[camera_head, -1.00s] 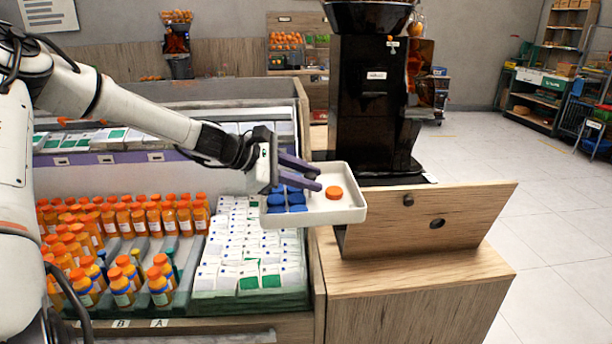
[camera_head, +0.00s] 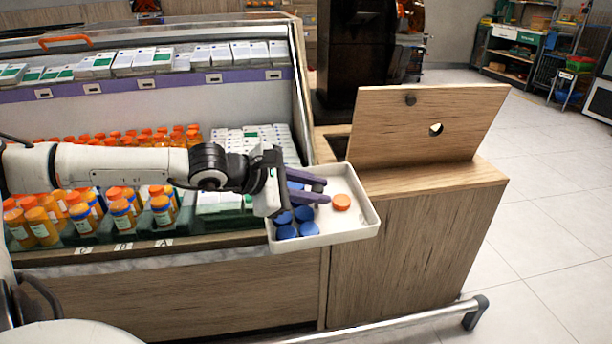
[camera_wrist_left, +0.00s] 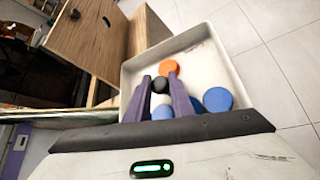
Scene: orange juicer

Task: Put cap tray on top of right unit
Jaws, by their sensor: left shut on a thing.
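The cap tray (camera_head: 352,229) is a shallow white tray holding several blue caps (camera_head: 285,231) on its left side and one orange cap (camera_head: 341,202). My left gripper (camera_head: 318,191) reaches over it, its purple fingers shut on a small dark knob in the tray. The tray (camera_wrist_left: 212,42) and the knob (camera_wrist_left: 160,85) between the fingers also show in the left wrist view. The tray is held in the air in front of the right unit (camera_head: 410,245), a wooden cabinet, at its front left corner. My right gripper is not in view.
A wooden board (camera_head: 425,125) with a black knob and a hole leans upright on the right unit's top. Behind it stands a black machine (camera_head: 357,50). Shelves with orange-capped bottles (camera_head: 40,225) and white boxes are at the left. Open tiled floor (camera_head: 550,230) lies to the right.

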